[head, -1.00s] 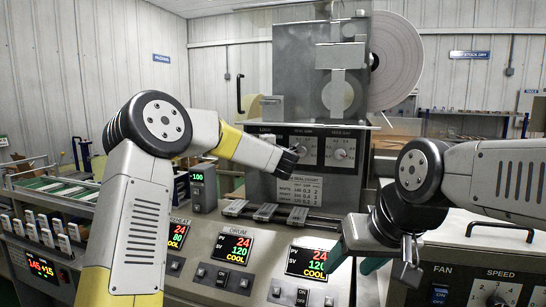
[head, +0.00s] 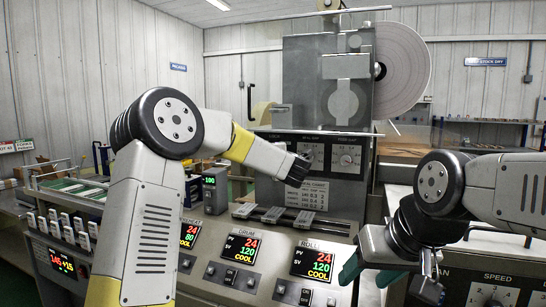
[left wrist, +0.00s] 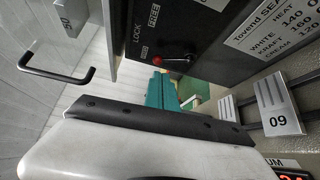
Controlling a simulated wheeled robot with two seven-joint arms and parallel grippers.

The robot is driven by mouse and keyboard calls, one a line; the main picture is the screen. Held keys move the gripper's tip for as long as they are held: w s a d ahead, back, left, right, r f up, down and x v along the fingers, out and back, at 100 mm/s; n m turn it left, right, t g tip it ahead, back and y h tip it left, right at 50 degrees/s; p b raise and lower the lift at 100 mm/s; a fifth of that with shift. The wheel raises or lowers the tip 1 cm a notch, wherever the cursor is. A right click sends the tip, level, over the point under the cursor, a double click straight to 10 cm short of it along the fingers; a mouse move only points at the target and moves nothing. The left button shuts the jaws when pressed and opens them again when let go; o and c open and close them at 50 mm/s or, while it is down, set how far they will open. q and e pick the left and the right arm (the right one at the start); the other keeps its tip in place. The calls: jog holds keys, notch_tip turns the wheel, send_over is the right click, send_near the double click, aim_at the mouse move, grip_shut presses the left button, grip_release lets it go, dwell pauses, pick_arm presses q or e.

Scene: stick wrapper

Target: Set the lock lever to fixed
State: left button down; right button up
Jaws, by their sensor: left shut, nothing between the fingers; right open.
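In the left wrist view, a lever with a red knob (left wrist: 157,60) sits on the dark panel (left wrist: 195,30). It lies sideways in that turned picture, its knob to the left, by a small label too small to read. The words LOCK and FREE stand above it. My left gripper (left wrist: 160,92) shows as teal fingers, shut and empty, just below the knob and apparently apart from it. In the head view, my left forearm hides that gripper and the lever. My right gripper (head: 366,270) is open and empty in front of the control console (head: 205,260).
The machine's upper panel with dials (head: 330,155) stands behind my left forearm. A large paper roll (head: 405,65) is at its upper right. Small slotted blocks (head: 272,214) lie on rails below the panel. A second console (head: 495,285) lies below my right arm.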

pick_arm(q)
jog(key=v, duration=0.7)
jog(key=shift+s+d, duration=0.2)
jog(key=shift+r, duration=0.1)
